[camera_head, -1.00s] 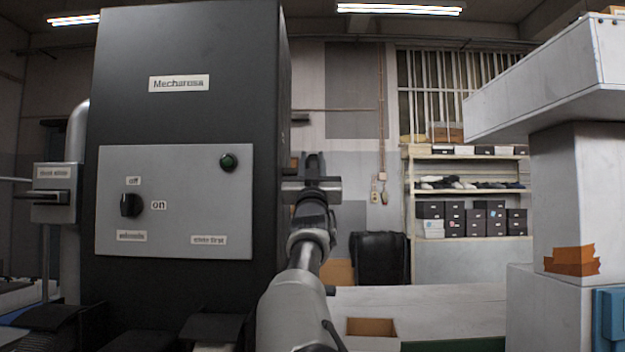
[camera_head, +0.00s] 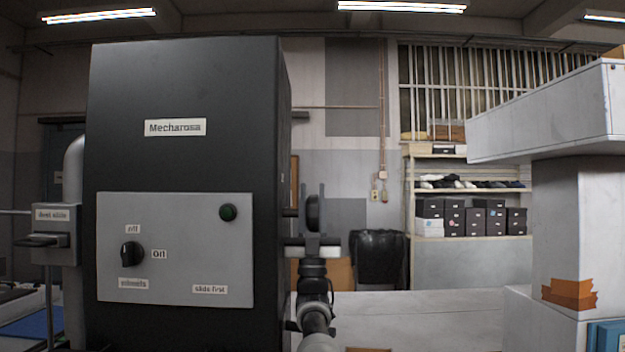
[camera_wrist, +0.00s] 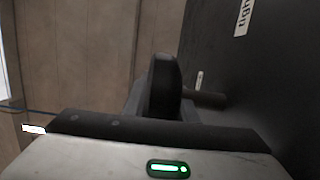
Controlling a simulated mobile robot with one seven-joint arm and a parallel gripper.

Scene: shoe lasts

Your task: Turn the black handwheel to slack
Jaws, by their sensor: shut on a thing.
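The black handwheel (camera_head: 313,210) shows nearly edge-on at the right side of the dark machine, on a short shaft (camera_head: 290,212). In the wrist view the handwheel (camera_wrist: 164,88) stands upright at the middle, its shaft (camera_wrist: 205,98) running right into the dark machine side. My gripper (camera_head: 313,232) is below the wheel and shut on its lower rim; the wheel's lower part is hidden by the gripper. A white label (camera_wrist: 243,15), partly cut off, reads roughly "tight"; a smaller one (camera_wrist: 199,80) is too small to read.
The machine (camera_head: 190,80) has a front panel (camera_head: 175,275) with a black knob (camera_head: 132,255) and green button (camera_head: 228,212). A dust-slide box (camera_head: 55,232) is at left. A pale column (camera_head: 565,215) stands at right. Shelves with shoe boxes (camera_head: 475,215) are behind.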

